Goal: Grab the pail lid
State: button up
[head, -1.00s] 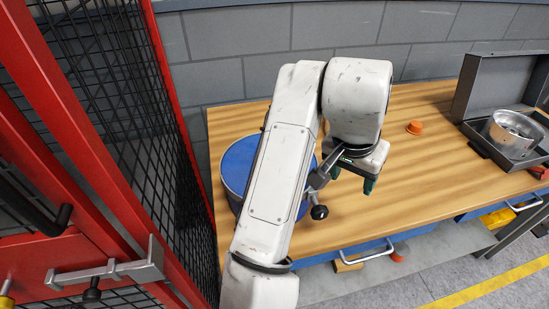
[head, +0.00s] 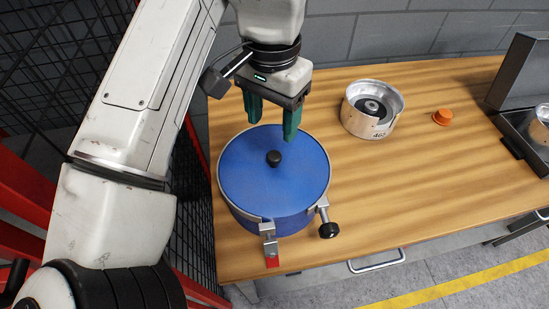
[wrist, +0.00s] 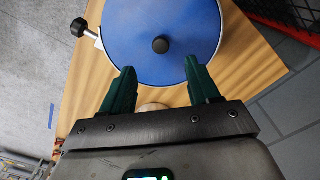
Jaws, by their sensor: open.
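The blue pail lid (head: 262,185) lies flat on the round blue pail (head: 268,222) near the left end of the wooden table. A black knob (head: 273,158) stands at its middle. A metal clamp with a black handle (head: 328,230) sits at the pail's front right rim, and a latch with a red tip (head: 271,250) at its front. My gripper (head: 273,127) is open and empty, pointing down over the lid's far edge, apart from the knob. In the wrist view the knob (wrist: 160,45) shows ahead of and between the green fingers (wrist: 158,80).
A silver clutch part (head: 372,108) stands right of the pail, with an orange cap (head: 443,117) beyond it. An open grey case (head: 525,130) is at the far right. Black mesh fencing with red posts (head: 40,190) borders the left. The table's front right area is clear.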

aim_at(274, 155)
jog(key=f, duration=0.3)
jog(key=f+p, duration=0.1)
jog(key=f, duration=0.5)
jog(key=shift+w+d+f, duration=0.1)
jog(key=shift+w+f, duration=0.05)
jog(key=shift+w, duration=0.1)
grip_shut()
dwell(0.4)
